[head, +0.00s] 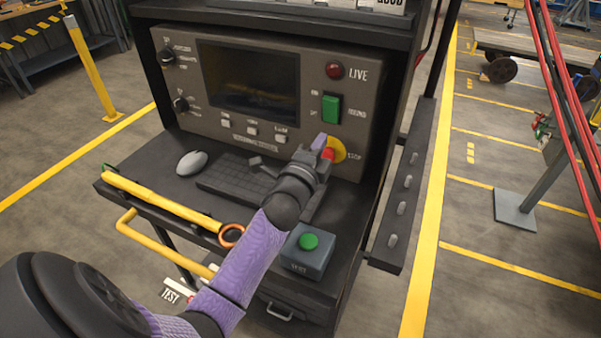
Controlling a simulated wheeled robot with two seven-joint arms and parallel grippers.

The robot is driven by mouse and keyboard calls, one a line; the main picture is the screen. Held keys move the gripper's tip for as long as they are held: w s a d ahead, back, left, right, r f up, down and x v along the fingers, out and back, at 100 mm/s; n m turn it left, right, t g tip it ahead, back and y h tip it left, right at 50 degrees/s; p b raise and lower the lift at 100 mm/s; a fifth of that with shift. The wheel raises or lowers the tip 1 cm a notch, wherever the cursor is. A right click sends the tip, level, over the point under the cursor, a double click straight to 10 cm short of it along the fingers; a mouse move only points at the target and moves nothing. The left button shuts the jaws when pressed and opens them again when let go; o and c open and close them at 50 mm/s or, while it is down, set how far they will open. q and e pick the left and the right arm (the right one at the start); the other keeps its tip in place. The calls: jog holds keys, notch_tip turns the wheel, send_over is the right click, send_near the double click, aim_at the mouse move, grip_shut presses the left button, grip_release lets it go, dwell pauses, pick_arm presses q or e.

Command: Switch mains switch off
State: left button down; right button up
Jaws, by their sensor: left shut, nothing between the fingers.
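The green rocker switch (331,109), which I take for the mains switch, sits on the right side of the grey control panel (225,125). Small marks beside it are hard to read. Above it is a round red lamp (335,71) labelled LIVE. Below it a red stop button (328,154) sits on a yellow disc (338,148), partly hidden by my gripper. My left gripper (319,144) is shut and empty, in front of the panel just below the green switch and by the stop button. I cannot tell whether it touches anything. My right gripper is out of view.
A dark screen (248,79) and knobs fill the panel's left. On the shelf are a mouse (192,162), a keyboard (235,180) under my left arm, and a grey box (306,258) with a green button. A yellow bar (160,200) runs along the shelf's front edge.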

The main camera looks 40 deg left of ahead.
pick_arm(q)
jog(key=f+p+v, duration=0.1)
jog(key=v, duration=0.9)
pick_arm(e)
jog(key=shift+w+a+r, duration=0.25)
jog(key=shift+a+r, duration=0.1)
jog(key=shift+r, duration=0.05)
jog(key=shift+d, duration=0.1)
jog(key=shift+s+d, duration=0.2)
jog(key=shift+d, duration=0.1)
